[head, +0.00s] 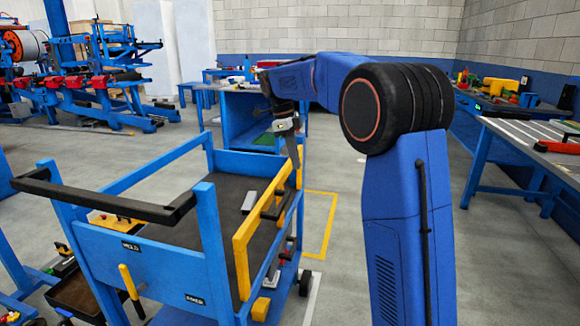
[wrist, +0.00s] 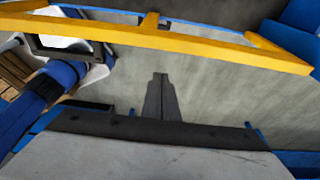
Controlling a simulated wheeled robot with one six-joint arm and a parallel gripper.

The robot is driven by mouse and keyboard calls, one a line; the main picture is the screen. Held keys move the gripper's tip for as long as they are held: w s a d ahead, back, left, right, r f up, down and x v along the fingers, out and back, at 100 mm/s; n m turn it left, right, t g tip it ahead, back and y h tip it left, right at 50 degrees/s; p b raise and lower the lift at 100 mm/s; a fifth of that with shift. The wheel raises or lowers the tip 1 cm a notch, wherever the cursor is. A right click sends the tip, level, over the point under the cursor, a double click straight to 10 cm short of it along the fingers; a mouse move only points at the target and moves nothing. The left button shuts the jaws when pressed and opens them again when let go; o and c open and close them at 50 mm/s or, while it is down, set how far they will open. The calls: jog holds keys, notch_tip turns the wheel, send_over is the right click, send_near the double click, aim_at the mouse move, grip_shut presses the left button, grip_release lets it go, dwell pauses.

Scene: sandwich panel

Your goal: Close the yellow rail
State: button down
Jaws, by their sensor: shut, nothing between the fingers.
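The yellow rail (head: 243,255) runs along the right side of the blue cart (head: 212,225) in the head view. In the wrist view, the yellow rail (wrist: 195,37) crosses the top of the picture as a long bar with short yellow struts. My gripper (head: 295,158) is over the far end of the rail in the head view. In the wrist view, my gripper (wrist: 160,77) has its dark fingers together and empty, with the tips below the bar in the picture and a visible gap between. I cannot tell whether the fingers touch any other part of the rail.
The cart has a dark deck with a grey block (head: 249,202) on it and a black push handle (head: 95,196) at the near left. A yellow lever (head: 129,281) is on its near side. A workbench (head: 540,155) stands at right. Floor beyond the cart is open.

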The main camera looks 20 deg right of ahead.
jog(key=v, duration=0.8)
jog(key=s+d+f+n+t+y, duration=0.1)
jog(key=s+f+n+t, duration=0.2)
jog(key=s+n, duration=1.45)
jog(key=s+f+n+t, duration=0.1)
jog(key=s+f+n, duration=0.1)
jog(key=s+f, duration=0.3)
jog(key=s+f+n+t+y, duration=0.1)
jog(key=s+f+n, duration=0.2)
jog(key=s, duration=0.9)
jog(key=s+f+n+t, duration=0.1)
jog(key=s+f+n, duration=0.1)
jog(key=s+f, duration=0.6)
jog(key=shift+s+a+f, duration=0.15)
jog(key=shift+s+a, duration=0.1)
jog(key=shift+s, duration=0.45)
